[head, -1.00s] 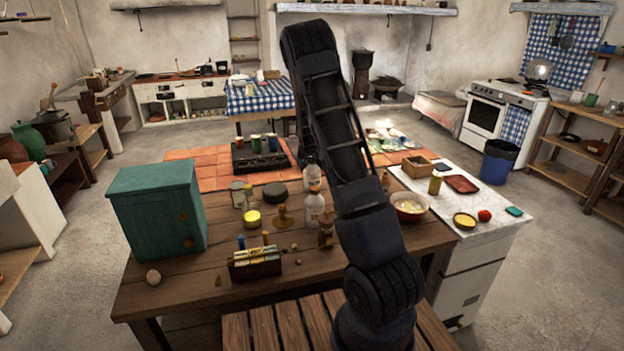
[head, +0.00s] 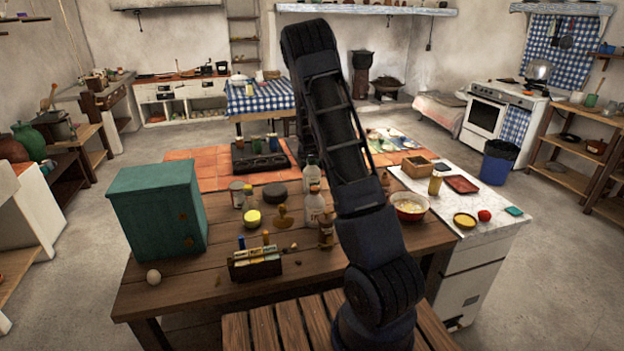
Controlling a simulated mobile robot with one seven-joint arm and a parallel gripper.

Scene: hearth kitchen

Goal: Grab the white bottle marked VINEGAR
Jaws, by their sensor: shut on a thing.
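Two pale bottles stand near the middle of the wooden table. The front pale bottle (head: 315,208) shows its body and shoulders, and the back pale bottle (head: 311,173) shows just behind it, left of my arm. I cannot read a VINEGAR label on either one. My arm rises from the front and bends over at the top. Its far end is hidden behind its own links, so my gripper and anything in it do not show.
A green cabinet (head: 158,216) stands at the table's left, with an egg (head: 153,277) near the front edge. A box of packets (head: 255,266), a dark brown bottle (head: 326,233) and several jars crowd the middle. A bowl (head: 409,207) is to the right.

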